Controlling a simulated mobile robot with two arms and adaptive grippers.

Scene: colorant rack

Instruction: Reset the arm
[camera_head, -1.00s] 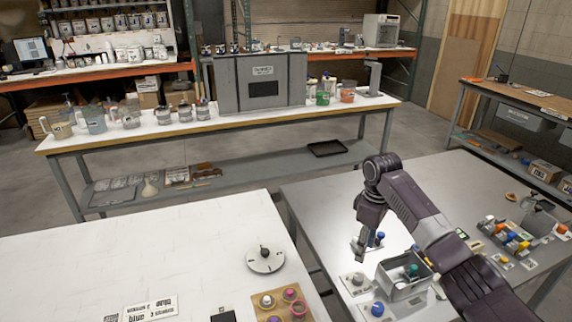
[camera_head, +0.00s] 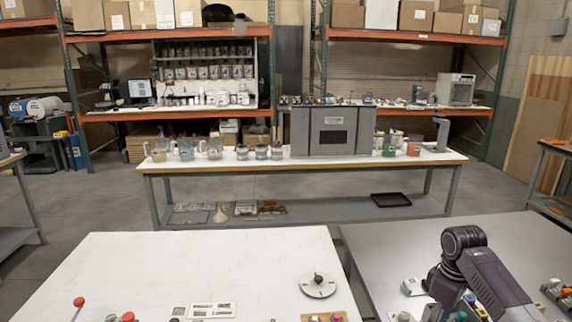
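My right arm, dark purple, comes in from the lower right in the head view. Its wrist end hangs down over the grey table (camera_head: 385,240), and my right gripper (camera_head: 433,311) is at the bottom edge, partly cut off. I cannot make out whether its fingers are open or shut, or whether they hold anything. My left gripper is not in view.
Small items with coloured caps (camera_head: 555,290) stand on the grey table's right side. The white table (camera_head: 200,260) at left bears a round dial-like disc (camera_head: 319,285) and a red-knobbed stick (camera_head: 78,303). A long bench (camera_head: 300,165) with a grey cabinet (camera_head: 333,131) stands behind.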

